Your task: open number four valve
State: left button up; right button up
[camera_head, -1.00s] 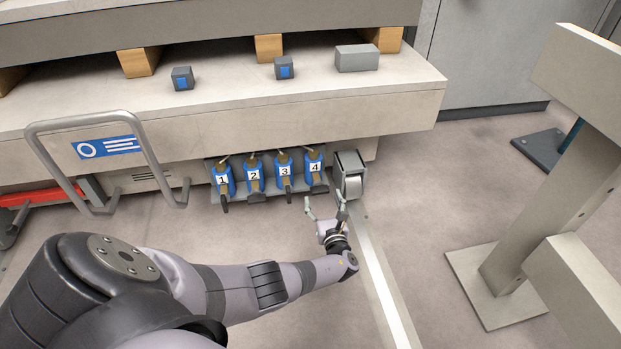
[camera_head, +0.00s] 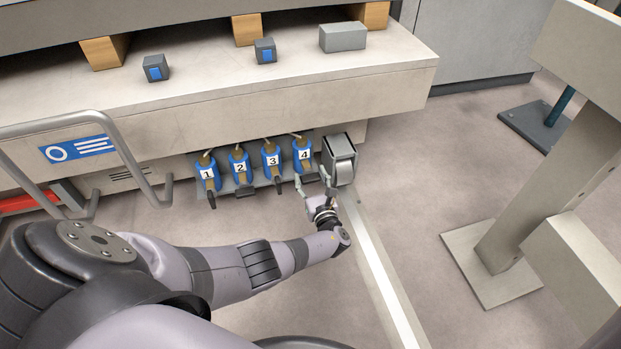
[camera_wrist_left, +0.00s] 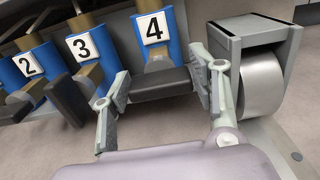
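The number four valve (camera_head: 303,155) is the right-most of a row of blue valves with brass fittings under the machine bed. In the left wrist view its blue body with the white "4" label (camera_wrist_left: 154,29) is at the top centre, and its dark handle (camera_wrist_left: 160,84) is below. My left gripper (camera_head: 312,181) is at this valve. In the left wrist view its fingers (camera_wrist_left: 160,78) are spread, one on each side of the dark handle. I cannot tell whether either finger touches it. My right gripper is not in view.
Valve three (camera_head: 271,160) is close on the left, its dark handle near my left finger. A grey housing with a roller (camera_head: 340,160) is close on the right. A tubular rail (camera_head: 135,160) stands further left. Open floor lies right of the pale floor strip (camera_head: 378,275).

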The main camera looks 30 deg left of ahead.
pick_arm(q)
jog(key=c, duration=0.7)
jog(key=shift+c, duration=0.2)
